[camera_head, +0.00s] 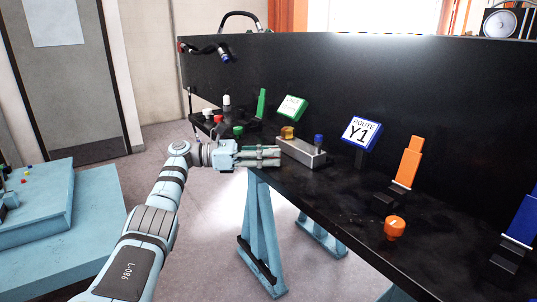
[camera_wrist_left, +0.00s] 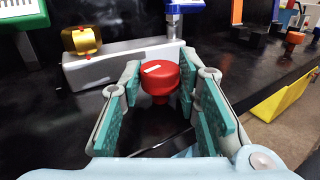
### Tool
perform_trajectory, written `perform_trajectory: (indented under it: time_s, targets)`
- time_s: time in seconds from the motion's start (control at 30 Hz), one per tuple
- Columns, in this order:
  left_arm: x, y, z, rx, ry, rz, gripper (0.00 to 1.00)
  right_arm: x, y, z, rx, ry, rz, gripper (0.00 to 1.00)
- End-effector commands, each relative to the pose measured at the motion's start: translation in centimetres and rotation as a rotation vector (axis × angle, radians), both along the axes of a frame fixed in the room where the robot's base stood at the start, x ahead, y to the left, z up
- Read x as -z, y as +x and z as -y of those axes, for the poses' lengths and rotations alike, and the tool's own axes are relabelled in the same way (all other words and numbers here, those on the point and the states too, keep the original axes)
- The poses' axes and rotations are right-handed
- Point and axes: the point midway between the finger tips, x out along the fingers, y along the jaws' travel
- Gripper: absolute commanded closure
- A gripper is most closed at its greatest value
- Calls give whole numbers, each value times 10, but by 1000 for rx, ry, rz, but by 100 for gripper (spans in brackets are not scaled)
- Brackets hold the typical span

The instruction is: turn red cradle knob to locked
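The red cradle knob (camera_wrist_left: 160,82) stands upright between the fingers of my left gripper (camera_wrist_left: 160,85) in the left wrist view. It is a round red cap on a narrower stem, with a short white mark on top towards the left. The teal-padded fingers are open on both sides of it, close to the cap; I cannot tell whether either pad touches. In the head view my left gripper (camera_head: 264,155) is at the bench's front edge, and I cannot make out the knob there. My right gripper is not in view.
Just behind the knob is a grey block (camera_wrist_left: 110,70) with a gold cylinder (camera_wrist_left: 81,40) and a blue-topped post (camera_wrist_left: 182,8). On the black bench (camera_head: 350,205) stand a Y1 sign (camera_head: 361,134), an orange stepped post (camera_head: 408,165) and an orange knob (camera_head: 394,228).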

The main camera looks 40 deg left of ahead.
Motion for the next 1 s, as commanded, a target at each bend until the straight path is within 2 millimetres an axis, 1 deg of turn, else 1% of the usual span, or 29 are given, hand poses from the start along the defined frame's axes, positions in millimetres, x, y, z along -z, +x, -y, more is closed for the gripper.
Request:
perform_trajectory:
  time_s: [0.03,0.1,0.43,0.57,0.67,0.73,0.83,1.0]
  targets:
    - [0,0,0,0,0,0,60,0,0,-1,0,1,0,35]
    - [0,0,0,0,0,0,50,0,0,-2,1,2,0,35]
    - [0,-2,-2,0,0,0,50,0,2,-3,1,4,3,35]
    - [0,-17,-19,-3,-1,1,50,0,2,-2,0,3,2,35]
    - [-1,-33,-38,-5,-3,0,50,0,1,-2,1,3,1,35]
    - [-2,-40,-47,-6,-2,2,50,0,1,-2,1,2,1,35]
    - [-1,-47,-54,-4,-1,1,50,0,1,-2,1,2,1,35]
    - [0,-51,-56,0,0,0,50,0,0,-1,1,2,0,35]
